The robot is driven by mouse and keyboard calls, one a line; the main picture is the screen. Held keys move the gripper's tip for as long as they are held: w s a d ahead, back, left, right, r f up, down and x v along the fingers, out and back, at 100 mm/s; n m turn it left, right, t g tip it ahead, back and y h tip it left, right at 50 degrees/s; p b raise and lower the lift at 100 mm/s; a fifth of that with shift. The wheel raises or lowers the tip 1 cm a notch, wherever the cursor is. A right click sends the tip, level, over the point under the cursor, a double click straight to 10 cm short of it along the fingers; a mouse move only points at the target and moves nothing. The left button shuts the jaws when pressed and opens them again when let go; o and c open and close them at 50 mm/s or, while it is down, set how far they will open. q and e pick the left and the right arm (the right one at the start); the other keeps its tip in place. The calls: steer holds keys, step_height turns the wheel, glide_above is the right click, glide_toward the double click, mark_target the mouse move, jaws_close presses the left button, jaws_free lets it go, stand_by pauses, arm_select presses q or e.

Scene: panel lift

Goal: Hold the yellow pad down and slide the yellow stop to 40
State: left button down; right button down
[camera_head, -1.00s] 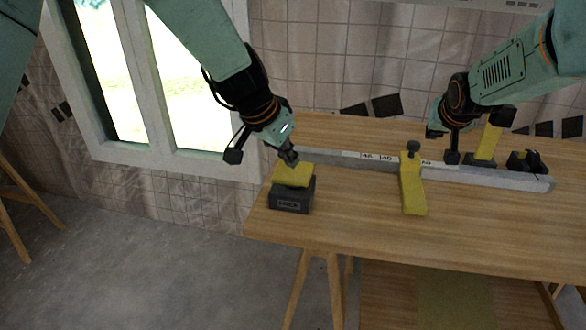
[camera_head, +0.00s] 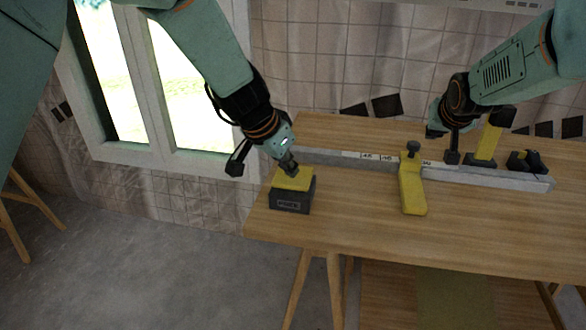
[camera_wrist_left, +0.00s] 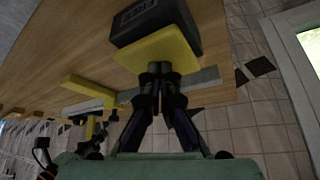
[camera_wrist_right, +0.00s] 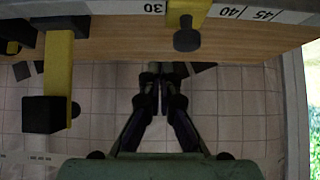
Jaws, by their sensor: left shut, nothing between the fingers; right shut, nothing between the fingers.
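The yellow pad (camera_head: 292,181) sits on a dark block (camera_head: 290,201) at the table's left end; the block's label seems to read FREE. My left gripper (camera_head: 291,169) is shut, its tips at the pad, seemingly touching it; the left wrist view shows the tips (camera_wrist_left: 160,68) at the pad's edge (camera_wrist_left: 160,48). The yellow stop (camera_head: 412,190), with a dark knob (camera_head: 413,147), sits on the scale rail (camera_head: 350,156). In the right wrist view the stop's knob (camera_wrist_right: 187,36) lies between 30 and 40. My right gripper (camera_head: 434,131) is shut and empty, behind the rail near the knob, apart from it.
A yellow post with a black top (camera_head: 490,137) stands at the rail right of the stop. A small black object (camera_head: 525,161) lies near the rail's right end. The wooden table (camera_head: 340,225) is clear in front, between block and stop. A tiled wall is behind.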

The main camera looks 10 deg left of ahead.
stand_by(0.4)
stand_by(0.8)
steer(key=shift+f, duration=2.5)
steer(key=shift+a, duration=5.15)
steer(key=shift+d, duration=0.15)
